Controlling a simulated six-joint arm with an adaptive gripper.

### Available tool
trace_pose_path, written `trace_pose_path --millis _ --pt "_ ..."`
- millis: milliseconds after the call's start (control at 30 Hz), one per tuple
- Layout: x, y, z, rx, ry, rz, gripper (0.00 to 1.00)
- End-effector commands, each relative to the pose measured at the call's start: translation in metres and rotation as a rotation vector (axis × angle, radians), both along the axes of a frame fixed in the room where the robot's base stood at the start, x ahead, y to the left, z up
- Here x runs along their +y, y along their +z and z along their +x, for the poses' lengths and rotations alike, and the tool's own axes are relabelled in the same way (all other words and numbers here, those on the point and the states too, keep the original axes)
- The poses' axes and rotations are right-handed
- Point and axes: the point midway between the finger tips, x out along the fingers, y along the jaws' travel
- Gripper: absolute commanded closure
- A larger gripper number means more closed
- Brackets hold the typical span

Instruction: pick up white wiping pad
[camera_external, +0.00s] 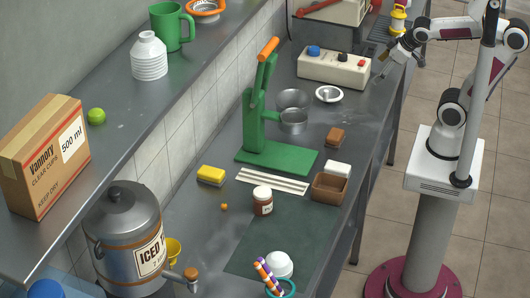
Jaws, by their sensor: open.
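A small white block (338,168), which looks like the white wiping pad, is at the back edge of a brown open box (329,188) on the metal counter. I cannot tell if it lies inside the box or just behind it. My gripper (381,72) is at the upper right, over the far end of the counter beside the beige control box. It is open and appears empty. It is well apart from the white block, farther back along the counter.
A green press (255,145) stands mid-counter. A beige control box (334,68), white dish (329,94), brown block (335,137), yellow sponge (211,175), white sticks (271,181) and a lidded jar (263,200) lie around. A dark mat (290,232) covers the front.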

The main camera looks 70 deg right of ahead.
Motion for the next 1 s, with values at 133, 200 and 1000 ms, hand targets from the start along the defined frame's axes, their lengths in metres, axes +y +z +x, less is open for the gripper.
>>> trace_pose_path --millis 133,200,1000 --pt "-0.015 0.000 0.036 -0.036 0.043 -0.085 0.17" --pt "-0.020 0.000 0.052 -0.054 0.072 -0.122 0.17" --pt "0.010 -0.061 0.202 -0.196 0.604 -0.308 0.17"
